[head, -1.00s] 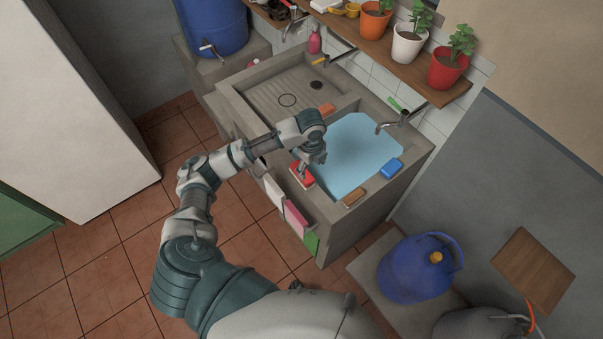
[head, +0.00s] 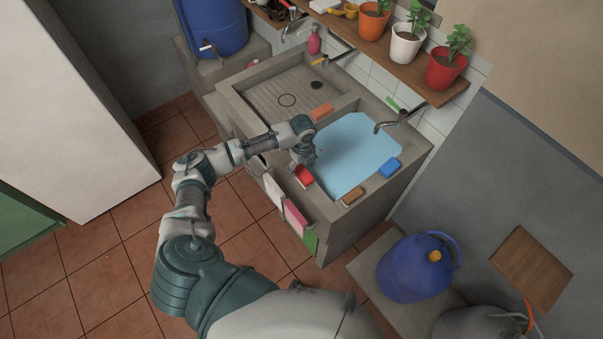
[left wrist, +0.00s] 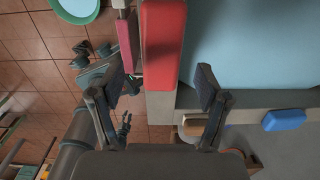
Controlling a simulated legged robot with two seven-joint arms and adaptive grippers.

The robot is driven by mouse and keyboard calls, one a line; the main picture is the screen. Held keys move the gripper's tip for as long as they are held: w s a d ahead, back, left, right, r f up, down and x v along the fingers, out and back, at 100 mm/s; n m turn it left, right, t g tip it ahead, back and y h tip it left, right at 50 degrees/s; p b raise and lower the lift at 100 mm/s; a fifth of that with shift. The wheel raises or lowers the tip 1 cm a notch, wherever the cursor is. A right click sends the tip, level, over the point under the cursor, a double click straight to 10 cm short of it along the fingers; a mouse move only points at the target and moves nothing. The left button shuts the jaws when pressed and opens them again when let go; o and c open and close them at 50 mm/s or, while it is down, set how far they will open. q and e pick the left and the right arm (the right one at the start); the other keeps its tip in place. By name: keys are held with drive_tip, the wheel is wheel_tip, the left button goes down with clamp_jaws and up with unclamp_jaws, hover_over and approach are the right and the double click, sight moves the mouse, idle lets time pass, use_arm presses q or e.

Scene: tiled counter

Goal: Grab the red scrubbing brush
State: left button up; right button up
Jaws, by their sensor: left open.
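The red scrubbing brush (head: 304,176) lies on the near rim of the concrete sink, beside the water-filled basin. In the left wrist view the brush (left wrist: 163,45) is a long red block with a paler edge below its near end. My left gripper (head: 304,161) is right above the brush in the head view. In the left wrist view its open fingers (left wrist: 162,82) stand on either side of the brush's near end, with gaps on both sides. It holds nothing. I cannot tell the exact height between the fingertips and the brush. My right gripper is not in view.
A brown brush (head: 352,196) and a blue sponge (head: 390,168) lie on the right rim. An orange block (head: 321,111) lies on the divider. Cloths, one pink (head: 295,217), hang on the sink front. A tap (head: 388,125) reaches over the basin (head: 357,150).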

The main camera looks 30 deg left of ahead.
sight(303, 171)
use_arm(q)
drive_tip(key=f, duration=0.4)
drive_tip(key=shift+w, duration=0.25)
drive_tip(key=shift+a+f, duration=0.25)
drive_tip(key=shift+f, duration=0.2)
drive_tip(key=shift+a, duration=0.2)
drive_tip(key=c, duration=0.8)
drive_tip(key=shift+d, duration=0.25)
drive_tip(key=c, duration=0.5)
drive_tip(key=shift+o, duration=0.2)
drive_tip(key=shift+r, duration=0.1)
